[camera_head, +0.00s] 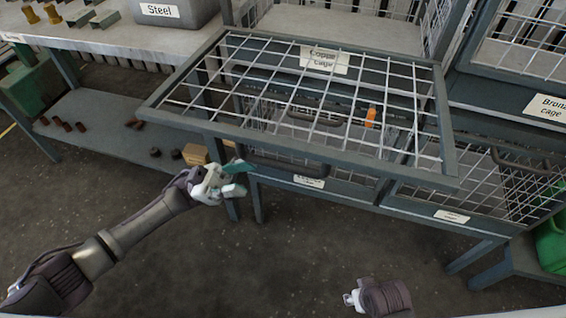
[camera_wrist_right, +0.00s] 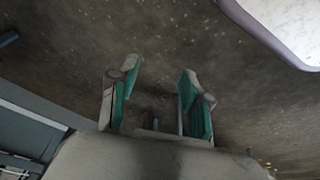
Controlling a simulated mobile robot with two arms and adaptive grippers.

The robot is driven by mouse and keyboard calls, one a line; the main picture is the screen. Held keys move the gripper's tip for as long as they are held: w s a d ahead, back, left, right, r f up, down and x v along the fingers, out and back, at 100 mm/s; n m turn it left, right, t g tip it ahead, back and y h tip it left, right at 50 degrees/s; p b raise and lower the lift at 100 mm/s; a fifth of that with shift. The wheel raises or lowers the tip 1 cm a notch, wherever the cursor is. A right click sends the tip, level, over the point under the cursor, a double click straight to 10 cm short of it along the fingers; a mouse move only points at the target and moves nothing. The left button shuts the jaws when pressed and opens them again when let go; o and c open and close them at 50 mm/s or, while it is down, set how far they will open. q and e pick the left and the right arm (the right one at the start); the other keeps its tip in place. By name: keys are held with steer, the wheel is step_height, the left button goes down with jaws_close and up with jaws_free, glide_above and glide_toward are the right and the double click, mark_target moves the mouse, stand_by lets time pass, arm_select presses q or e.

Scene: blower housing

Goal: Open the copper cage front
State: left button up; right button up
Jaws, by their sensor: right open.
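The copper cage front is a grey-framed wire-mesh panel (camera_head: 448,150). It stands out from the rack towards me, swung away from the cage opening. The copper cage label (camera_head: 325,60) shows near its back edge. My left gripper (camera_head: 246,178) is below the panel's near left part, beside the left end of a dark handle on the lower cage. Its fingers look apart, with nothing seen between them. My right gripper (camera_head: 347,299) is low over the floor, well away from the panel. In the right wrist view it is open and empty (camera_wrist_right: 157,95).
The bronze cage (camera_head: 520,85) is at the right. Lower mesh cages (camera_head: 480,185) with handles sit under the panel. An orange item (camera_head: 370,117) shows through the mesh. A workbench (camera_head: 110,40) with a steel bin (camera_head: 172,14) stands at the left. The floor in front is clear.

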mark_target(277, 167)
arm_select(q)
steer(key=p+x, duration=0.2)
steer(key=x, duration=0.9)
steer(key=shift+d+r, duration=0.2)
arm_select(e)
steer(key=s+f, duration=0.3)
steer(key=f, duration=0.4)
steer(key=shift+d+f+g, duration=0.15)
steer(key=shift+f+g, duration=0.15)
steer(key=shift+f, duration=0.1)
arm_select(q)
steer(key=shift+c, duration=0.2)
jaws_close()
